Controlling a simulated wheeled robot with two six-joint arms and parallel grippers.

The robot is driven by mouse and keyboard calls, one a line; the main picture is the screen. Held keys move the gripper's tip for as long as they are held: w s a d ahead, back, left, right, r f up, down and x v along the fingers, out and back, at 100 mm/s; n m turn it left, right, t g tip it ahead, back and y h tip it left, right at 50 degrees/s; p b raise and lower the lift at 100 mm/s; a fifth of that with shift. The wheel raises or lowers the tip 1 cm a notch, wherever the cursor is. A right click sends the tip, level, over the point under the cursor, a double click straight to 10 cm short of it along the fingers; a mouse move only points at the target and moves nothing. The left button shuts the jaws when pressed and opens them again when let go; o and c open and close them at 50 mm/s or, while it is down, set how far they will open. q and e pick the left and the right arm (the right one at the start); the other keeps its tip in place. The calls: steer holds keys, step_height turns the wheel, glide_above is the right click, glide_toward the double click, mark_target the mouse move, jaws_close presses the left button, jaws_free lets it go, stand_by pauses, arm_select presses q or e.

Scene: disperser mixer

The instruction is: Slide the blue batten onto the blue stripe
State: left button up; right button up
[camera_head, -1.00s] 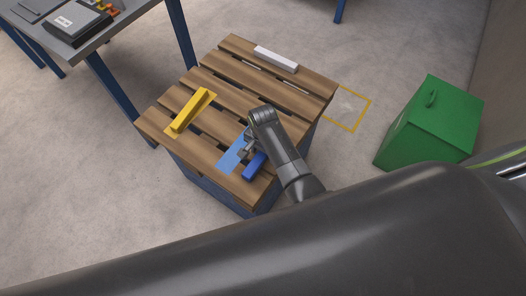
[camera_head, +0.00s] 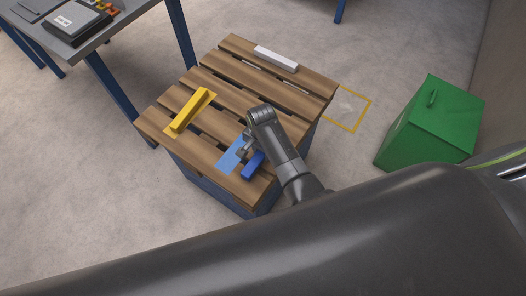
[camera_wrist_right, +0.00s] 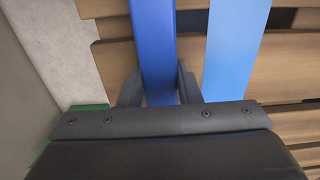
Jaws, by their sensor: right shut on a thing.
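The blue batten (camera_head: 253,166) lies on the wooden slatted top near its front corner. The light blue stripe (camera_head: 229,160) is just left of it in the head view, roughly parallel. In the right wrist view the batten (camera_wrist_right: 153,35) runs between the two fingers of my right gripper (camera_wrist_right: 159,88), which is shut on it. The stripe (camera_wrist_right: 235,45) shows there to the right, with a strip of bare wood between them. In the head view my right gripper (camera_head: 245,150) partly hides the batten and stripe. My left gripper is not in view.
A yellow batten (camera_head: 191,110) lies on a yellow stripe at the left of the slatted top (camera_head: 222,88). A white batten (camera_head: 276,59) lies at the back. A green box (camera_head: 425,130) stands on the floor at right. A workbench (camera_head: 118,18) is at upper left.

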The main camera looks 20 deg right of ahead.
mark_target(243, 144)
steer(key=shift+w+a+b, duration=0.5)
steer(key=shift+w+a, duration=0.2)
steer(key=shift+w, duration=0.2)
steer(key=shift+w+a+b, duration=0.45)
steer(key=shift+w+a, duration=0.2)
steer(key=shift+w, duration=0.25)
steer(key=shift+w+a+b, duration=0.5)
steer(key=shift+w+a, duration=0.05)
steer(key=shift+w, duration=0.15)
steer(key=shift+w+a+b, duration=0.5)
steer(key=shift+w, duration=0.2)
steer(key=o, duration=1.1)
step_height(243, 144, up, 17)
steer(key=p, duration=0.2)
steer(key=shift+r+p, duration=0.2)
steer(key=shift+p, duration=0.15)
